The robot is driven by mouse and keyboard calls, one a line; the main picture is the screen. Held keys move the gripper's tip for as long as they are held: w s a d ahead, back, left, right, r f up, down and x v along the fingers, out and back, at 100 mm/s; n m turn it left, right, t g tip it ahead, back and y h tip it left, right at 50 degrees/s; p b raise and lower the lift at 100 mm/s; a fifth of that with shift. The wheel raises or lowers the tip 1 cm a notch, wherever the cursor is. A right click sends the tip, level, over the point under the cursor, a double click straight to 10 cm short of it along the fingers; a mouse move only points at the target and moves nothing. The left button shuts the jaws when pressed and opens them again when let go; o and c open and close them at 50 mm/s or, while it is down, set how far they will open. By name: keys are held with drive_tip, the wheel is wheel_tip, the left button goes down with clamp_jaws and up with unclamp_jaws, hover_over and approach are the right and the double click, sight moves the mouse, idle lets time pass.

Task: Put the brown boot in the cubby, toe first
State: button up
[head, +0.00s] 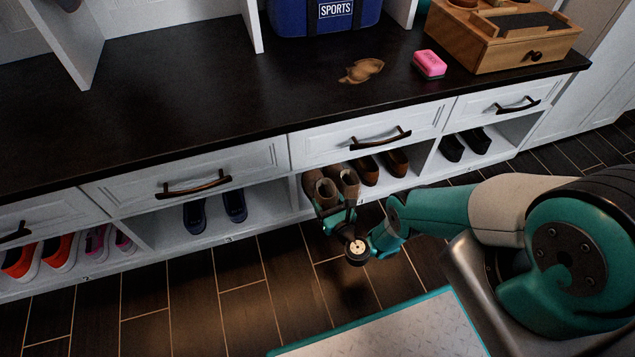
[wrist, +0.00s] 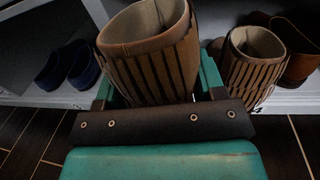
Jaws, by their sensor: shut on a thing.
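The brown boot (head: 322,190) is at the mouth of the middle cubby, its shaft toward me. In the wrist view the boot (wrist: 155,60) shows a ribbed brown shaft and pale lining; its toe is hidden. My gripper (head: 340,208) is shut on it, with a teal finger on each side of the shaft in the wrist view (wrist: 157,85). A matching boot (head: 345,178) stands just right of it, and also shows in the wrist view (wrist: 255,55). The cubby (head: 415,172) lies under a white drawer. I cannot tell whether the held boot touches its floor.
Brown shoes (head: 382,165) sit right of the boots in the same cubby. Blue shoes (head: 215,208) are in the left cubby, black shoes (head: 466,144) in the right one. The bench top (head: 200,95) above holds a pink sponge (head: 429,64) and a muddy stain (head: 361,71).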

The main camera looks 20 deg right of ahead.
sight(313, 173)
drive_tip(key=w+b, duration=0.3)
drive_tip(key=w, duration=0.1)
drive_tip(key=w+b, duration=0.4)
drive_tip(key=w+f+b, duration=0.1)
drive_tip(key=w+b, duration=0.2)
drive_tip(key=w, duration=0.1)
drive_tip(key=shift+f+b, duration=0.95)
drive_tip(key=shift+b, duration=0.15)
wheel_tip(313, 173, down, 4)
drive_tip(key=b, duration=0.3)
drive_tip(key=shift+w+f+b, duration=0.1)
drive_tip(key=shift+f+b, duration=0.1)
drive_tip(key=shift+b, duration=0.1)
drive_tip(key=shift+w+b, duration=0.15)
drive_tip(key=shift+b, duration=0.15)
drive_tip(key=shift+r, duration=0.1)
drive_tip(key=o, duration=1.2)
